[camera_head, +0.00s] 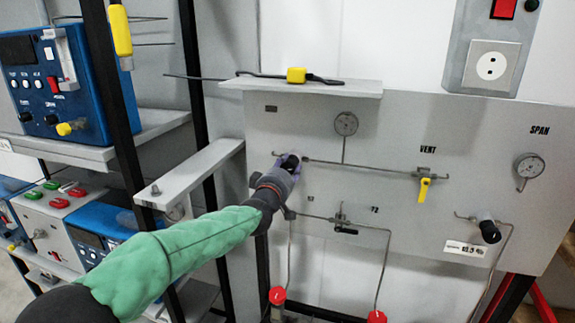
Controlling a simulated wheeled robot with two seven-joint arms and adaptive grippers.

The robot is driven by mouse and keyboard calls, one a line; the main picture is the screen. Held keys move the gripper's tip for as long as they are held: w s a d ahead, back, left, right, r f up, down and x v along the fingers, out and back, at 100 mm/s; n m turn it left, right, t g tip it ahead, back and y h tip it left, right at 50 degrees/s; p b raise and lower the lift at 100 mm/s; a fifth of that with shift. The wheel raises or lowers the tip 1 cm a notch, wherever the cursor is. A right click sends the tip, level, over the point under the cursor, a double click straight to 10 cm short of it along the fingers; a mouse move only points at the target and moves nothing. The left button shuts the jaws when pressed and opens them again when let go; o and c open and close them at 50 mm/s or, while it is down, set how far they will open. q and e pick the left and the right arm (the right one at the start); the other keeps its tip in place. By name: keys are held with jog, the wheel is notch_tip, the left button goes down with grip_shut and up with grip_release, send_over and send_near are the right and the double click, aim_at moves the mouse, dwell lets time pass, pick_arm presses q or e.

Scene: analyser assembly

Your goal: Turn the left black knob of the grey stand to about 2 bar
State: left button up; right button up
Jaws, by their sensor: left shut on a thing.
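The grey stand (400,135) is an upright panel filling the middle and right. My left arm, in a green sleeve, reaches in from the lower left. Its left gripper (290,162) is at the left part of the panel, shut on the left black knob, which is mostly hidden by the fingers. A round gauge (346,124) sits just above and right of the gripper; its needle is too small to read. A second black knob (489,232) sticks out at the right of the panel, clear of the gripper. My right gripper is not in view.
Thin metal pipes run across the panel. A shelf (300,87) juts out above the gripper. A blue device (60,85) and dark posts stand at left.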

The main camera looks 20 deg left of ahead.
pick_arm(q)
jog(key=m+p, duration=0.2)
jog(key=m, duration=0.4)
jog(key=shift+f+m+p, duration=0.15)
jog(key=shift+m+p, duration=0.15)
jog(key=shift+p, duration=0.1)
jog(key=m+p, duration=0.1)
jog(key=m, duration=0.2)
jog(key=shift+f+m, duration=0.1)
jog(key=shift+m, duration=0.2)
jog(key=shift+f+m+p, duration=0.1)
jog(key=shift+m+p, duration=0.35)
jog(key=shift+m, duration=0.15)
jog(key=shift+d, duration=0.1)
jog(key=o, duration=1.1)
jog(key=shift+c, duration=0.2)
jog(key=shift+o, duration=0.4)
jog(key=shift+s+r, duration=0.15)
jog(key=shift+r, duration=0.1)
